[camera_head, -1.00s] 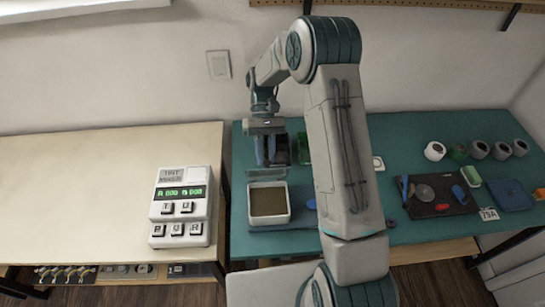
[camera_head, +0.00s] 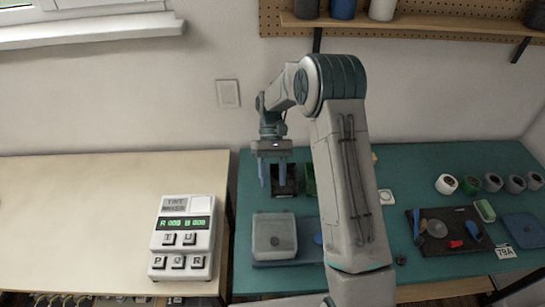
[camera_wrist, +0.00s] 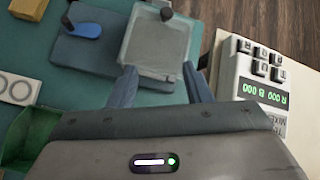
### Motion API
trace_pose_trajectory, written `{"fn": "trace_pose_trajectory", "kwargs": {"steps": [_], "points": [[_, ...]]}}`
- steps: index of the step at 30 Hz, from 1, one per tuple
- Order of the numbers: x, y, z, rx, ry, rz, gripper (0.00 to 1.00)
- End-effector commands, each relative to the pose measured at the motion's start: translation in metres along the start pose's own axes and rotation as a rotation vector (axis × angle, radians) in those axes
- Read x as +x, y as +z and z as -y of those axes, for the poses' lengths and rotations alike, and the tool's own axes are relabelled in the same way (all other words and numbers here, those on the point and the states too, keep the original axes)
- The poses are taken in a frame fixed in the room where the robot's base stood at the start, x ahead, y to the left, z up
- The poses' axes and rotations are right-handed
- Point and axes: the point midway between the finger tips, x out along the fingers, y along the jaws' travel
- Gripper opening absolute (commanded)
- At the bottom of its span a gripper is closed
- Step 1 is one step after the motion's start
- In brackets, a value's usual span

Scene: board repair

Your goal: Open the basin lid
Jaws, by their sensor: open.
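The basin (camera_head: 275,255) is a pale box on a blue base plate on the teal bench. Its translucent lid (camera_head: 273,229) lies flat over its top, with a small dark knob on it. The lid also shows in the wrist view (camera_wrist: 158,48), its knob near the top edge. My gripper (camera_head: 271,178) is above and behind the basin, with its fingers apart and pointing down. In the wrist view my fingers (camera_wrist: 158,78) are spread near the lid's lower edge, with nothing between them. Whether they touch the lid cannot be told.
A dark bin (camera_head: 287,181) and a green bin (camera_head: 309,178) stand behind the basin. A button device (camera_head: 183,240) is on the pale table at left. Several rolls (camera_head: 470,184) and a dark tool mat (camera_head: 442,236) are at right. A blue item (camera_wrist: 84,30) lies beside the basin.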

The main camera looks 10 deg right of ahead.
Motion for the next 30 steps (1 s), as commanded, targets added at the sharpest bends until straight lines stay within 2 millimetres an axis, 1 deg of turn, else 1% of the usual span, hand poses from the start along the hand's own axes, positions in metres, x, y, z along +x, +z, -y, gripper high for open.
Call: {"fn": "trace_pose_trajectory", "kwargs": {"steps": [12,18,24,30], "points": [[-0.068,-0.003,0.0,0.001,0.001,-0.005,0.45],[-0.097,-0.002,0.0,0.001,0.001,-0.003,0.45],[-0.119,-0.002,0.0,0.001,0.001,-0.003,0.45],[-0.129,-0.002,0.0,0.002,0.001,-0.002,0.45]]}}
